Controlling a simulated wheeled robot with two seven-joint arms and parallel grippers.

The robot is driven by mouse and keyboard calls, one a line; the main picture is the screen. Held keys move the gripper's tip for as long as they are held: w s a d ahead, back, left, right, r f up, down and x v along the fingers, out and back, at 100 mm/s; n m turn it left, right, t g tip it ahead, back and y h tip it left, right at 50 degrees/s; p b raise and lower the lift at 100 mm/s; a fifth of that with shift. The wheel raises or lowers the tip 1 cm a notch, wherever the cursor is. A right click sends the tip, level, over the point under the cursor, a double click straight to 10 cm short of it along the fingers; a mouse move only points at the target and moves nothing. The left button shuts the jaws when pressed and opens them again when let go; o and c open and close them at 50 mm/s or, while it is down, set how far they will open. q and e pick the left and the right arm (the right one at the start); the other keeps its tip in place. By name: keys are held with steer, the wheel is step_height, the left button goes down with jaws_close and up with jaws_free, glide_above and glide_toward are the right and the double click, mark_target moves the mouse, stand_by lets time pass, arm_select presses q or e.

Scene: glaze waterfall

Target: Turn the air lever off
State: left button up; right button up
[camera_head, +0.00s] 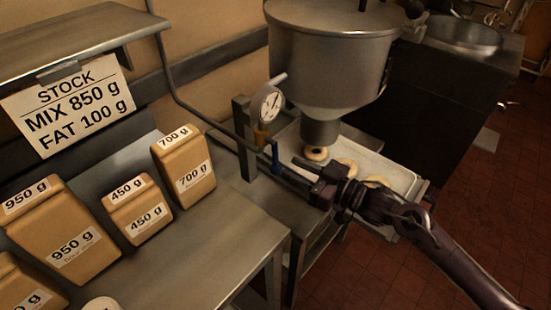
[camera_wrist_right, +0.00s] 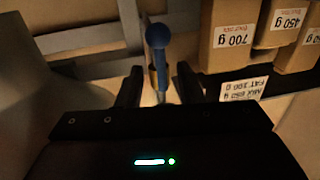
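The blue air lever (camera_head: 276,156) stands upright on the pipework beside the post, below the round gauge (camera_head: 268,104). In the right wrist view the lever (camera_wrist_right: 158,50) has a rounded blue end and lies between the two dark fingers. My right gripper (camera_head: 288,168) reaches in from the right, with its fingertips close to the lever. It also shows in the wrist view (camera_wrist_right: 160,88), its fingers apart with gaps on both sides of the lever; contact is not visible. My left gripper is not in view.
A large metal hopper (camera_head: 330,60) stands above a tray (camera_head: 398,172) with several dough rings, behind my right arm. Brown labelled bags, such as the 700 g bag (camera_head: 184,168), stand on the left counter (camera_head: 215,240). A stock sign (camera_head: 70,106) hangs behind them.

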mark_target(275, 164)
steer(key=p+x, duration=0.1)
steer(key=x, duration=0.5)
steer(key=shift+a, duration=0.15)
steer(key=shift+c, duration=0.2)
jaws_close()
